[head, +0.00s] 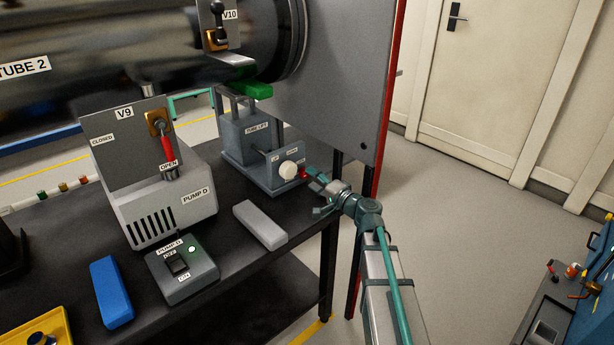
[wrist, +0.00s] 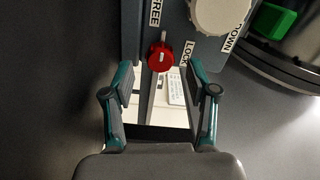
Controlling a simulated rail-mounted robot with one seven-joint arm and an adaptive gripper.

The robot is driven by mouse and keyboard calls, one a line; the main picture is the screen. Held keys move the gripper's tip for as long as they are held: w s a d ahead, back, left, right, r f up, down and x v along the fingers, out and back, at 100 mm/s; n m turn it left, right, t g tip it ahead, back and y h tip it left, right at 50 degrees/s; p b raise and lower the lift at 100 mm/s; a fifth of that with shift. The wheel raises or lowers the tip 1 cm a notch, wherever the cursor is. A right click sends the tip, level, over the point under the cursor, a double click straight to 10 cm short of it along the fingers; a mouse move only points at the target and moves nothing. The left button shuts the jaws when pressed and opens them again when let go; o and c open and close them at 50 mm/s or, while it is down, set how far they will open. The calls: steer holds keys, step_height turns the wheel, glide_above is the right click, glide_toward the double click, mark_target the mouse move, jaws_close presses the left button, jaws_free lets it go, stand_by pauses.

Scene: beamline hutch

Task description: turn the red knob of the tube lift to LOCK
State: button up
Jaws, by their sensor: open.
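The red knob (head: 304,175) is on the lower right side of the grey tube lift (head: 241,137). In the wrist view the red knob (wrist: 159,58) lies just beyond my fingertips, roughly centred between them. A short white mark shows on its face, and a pale strip shows above it. The FREE label (wrist: 154,13) is above it and the LOCK label (wrist: 190,52) is to its right. My gripper (head: 315,190) is by the knob in the head view. In the wrist view my gripper (wrist: 160,78) is open, its fingers apart and not visibly touching the knob.
A white round knob (head: 288,170) sits close to the red knob, with a DOWN label (wrist: 236,38) beside it. A grey block (head: 260,225) lies on the black bench (head: 235,275). Open floor (head: 460,240) is to the right.

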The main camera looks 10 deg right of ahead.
mark_target(307, 175)
steer(key=shift+x, duration=1.7)
jaws_close()
